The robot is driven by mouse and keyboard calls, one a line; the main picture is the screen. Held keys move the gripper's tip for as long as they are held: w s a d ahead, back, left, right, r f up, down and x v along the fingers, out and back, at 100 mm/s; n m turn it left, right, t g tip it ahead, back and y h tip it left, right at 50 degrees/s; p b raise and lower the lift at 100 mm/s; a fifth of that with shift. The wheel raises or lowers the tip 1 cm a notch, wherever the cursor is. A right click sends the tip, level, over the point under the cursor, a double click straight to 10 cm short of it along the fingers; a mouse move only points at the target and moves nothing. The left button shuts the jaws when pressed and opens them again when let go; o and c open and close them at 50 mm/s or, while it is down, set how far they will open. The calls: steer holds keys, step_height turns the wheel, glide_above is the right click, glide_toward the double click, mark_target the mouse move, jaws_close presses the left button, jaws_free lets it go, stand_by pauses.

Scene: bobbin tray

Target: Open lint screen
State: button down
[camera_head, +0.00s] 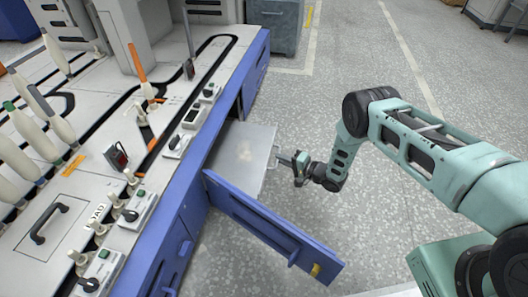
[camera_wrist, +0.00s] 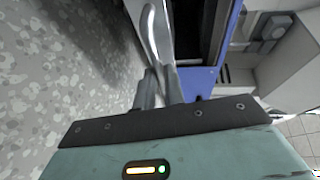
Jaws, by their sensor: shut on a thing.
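The lint screen (camera_head: 243,152), a flat light-grey panel, sticks out of an opening in the blue machine front. A thin bar handle (camera_head: 276,153) is on its outer edge. My gripper (camera_head: 282,158) is at that edge, shut on the handle. In the wrist view my gripper's fingers (camera_wrist: 160,88) close around the curved metal handle (camera_wrist: 151,35). The dark opening (camera_wrist: 200,30) with a blue frame lies to the right there. How far the screen still reaches inside is hidden.
A blue door (camera_head: 270,230) with a yellow latch (camera_head: 316,269) stands swung open, in front of the screen. The machine's top (camera_head: 160,165) carries bobbins, switches and tracks. Speckled floor (camera_head: 330,60) is clear around the arm. A grey cabinet (camera_head: 274,22) stands behind.

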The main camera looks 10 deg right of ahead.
steer(key=shift+s+d, duration=0.3)
steer(key=shift+d, duration=0.6)
steer(key=shift+s+d, duration=0.3)
steer(key=shift+d, duration=0.55)
steer(key=c, duration=1.5)
jaws_free()
steer(key=p+v, duration=0.7)
steer(key=v, duration=1)
steer(key=shift+r, duration=0.15)
steer(key=shift+s+d, duration=0.1)
